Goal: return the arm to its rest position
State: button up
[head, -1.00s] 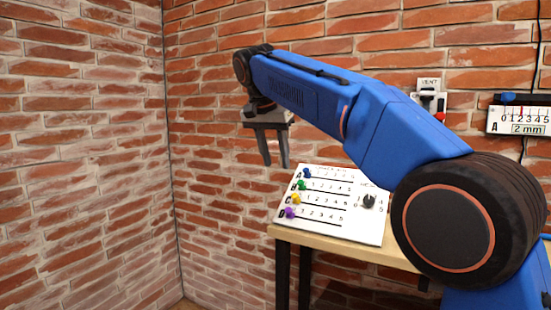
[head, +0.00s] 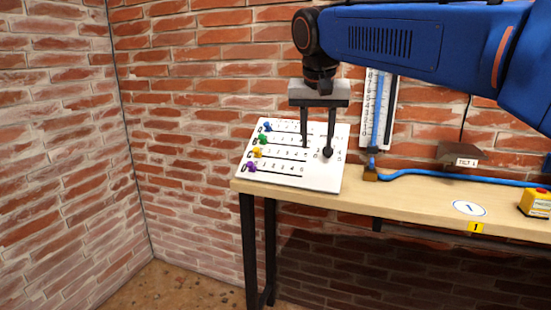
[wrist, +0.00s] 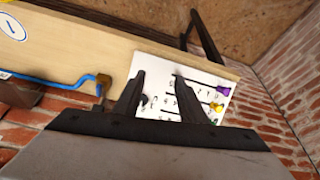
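My blue arm reaches in from the right in the head view. My gripper (head: 316,150) points down over the white slider panel, its two dark fingers apart with nothing seen between them. The white panel (head: 318,178) lies at the left end of the wooden bench, with blue, green, yellow and purple knobs along its left side and a black dial (head: 327,153) at its right. The right fingertip overlaps the dial in the head view; I cannot tell if they touch. In the wrist view the fingers (wrist: 160,90) show spread over the panel (wrist: 215,77).
The wooden bench (head: 420,199) stands against a brick wall, with a second brick wall to the left. A blue hose (head: 430,172) runs along it from a vertical scale (head: 373,125). A tilt plate (head: 460,154) and a yellow box (head: 537,203) with a red top are at right.

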jog(key=s+d+f+n, duration=0.1)
jog(key=s+d+f, duration=0.8)
jog(key=s+f, duration=0.5)
jog(key=s+d+f+n, duration=0.1)
jog(key=s+d+f, duration=0.9)
jog(key=s+f, duration=0.4)
jog(key=shift+s+f+t+y, duration=0.2)
jog(key=shift+f+t+y, duration=0.2)
jog(key=shift+f, duration=0.15)
jog(key=shift+o, duration=0.5)
dwell(1.1)
